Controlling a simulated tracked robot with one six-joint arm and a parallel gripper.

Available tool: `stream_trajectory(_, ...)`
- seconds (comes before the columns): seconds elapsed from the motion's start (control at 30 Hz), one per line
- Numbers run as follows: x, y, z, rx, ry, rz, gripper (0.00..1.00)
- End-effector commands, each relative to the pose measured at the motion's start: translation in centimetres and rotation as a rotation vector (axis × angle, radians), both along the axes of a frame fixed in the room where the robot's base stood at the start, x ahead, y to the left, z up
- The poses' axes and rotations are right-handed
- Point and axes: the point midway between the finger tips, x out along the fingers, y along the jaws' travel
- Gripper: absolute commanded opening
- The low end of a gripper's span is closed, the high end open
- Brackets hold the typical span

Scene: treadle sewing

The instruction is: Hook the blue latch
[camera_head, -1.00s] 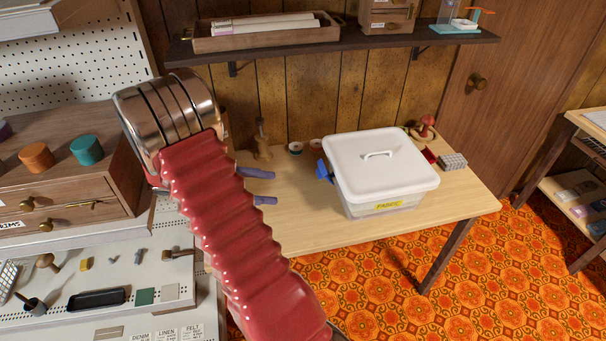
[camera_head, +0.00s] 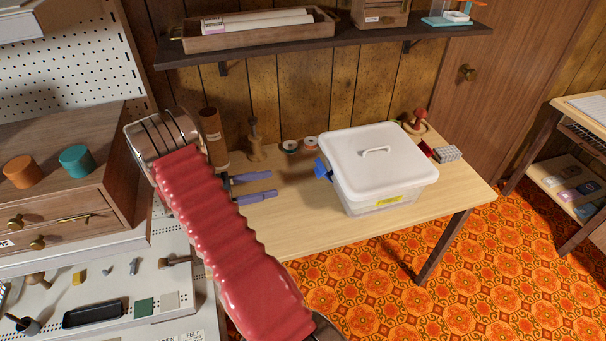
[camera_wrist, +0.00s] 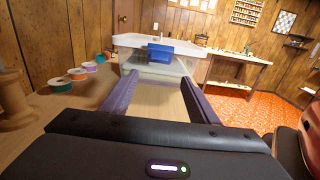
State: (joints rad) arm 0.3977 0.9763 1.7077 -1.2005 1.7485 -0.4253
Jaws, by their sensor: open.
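The blue latch (camera_head: 322,170) is on the left side of a lidded, translucent white box (camera_head: 385,205) on the wooden table. In the head view it sticks outward from the box, below the lid's edge. In the wrist view the blue latch (camera_wrist: 160,53) is straight ahead, sticking out under the white lid (camera_wrist: 195,46). My gripper (camera_head: 256,186) is open and empty, its two purple fingers pointing right at the box with a gap before the latch. The fingers (camera_wrist: 158,98) also show apart in the wrist view. Most of my wrist is hidden behind my red arm.
Thread spools (camera_head: 290,146) and a wooden stand (camera_head: 255,145) are on the table behind my gripper. A red mushroom-shaped item (camera_head: 418,118) and a grey block (camera_head: 447,154) lie beyond the box. A dark shelf (camera_head: 320,47) hangs above. The table's front is clear.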

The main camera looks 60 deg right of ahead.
Motion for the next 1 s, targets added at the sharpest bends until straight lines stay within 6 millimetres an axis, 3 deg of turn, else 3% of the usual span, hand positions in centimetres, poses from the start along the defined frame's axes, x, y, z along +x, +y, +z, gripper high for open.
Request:
stream_trajectory(0.37, 0.0, -0.1, 0.0, 0.0, 0.0, 0.012, 0.55)
stream_trajectory(1.0, -6.4, -6.3, 0.0, 0.001, -0.001, 0.012, 0.55)
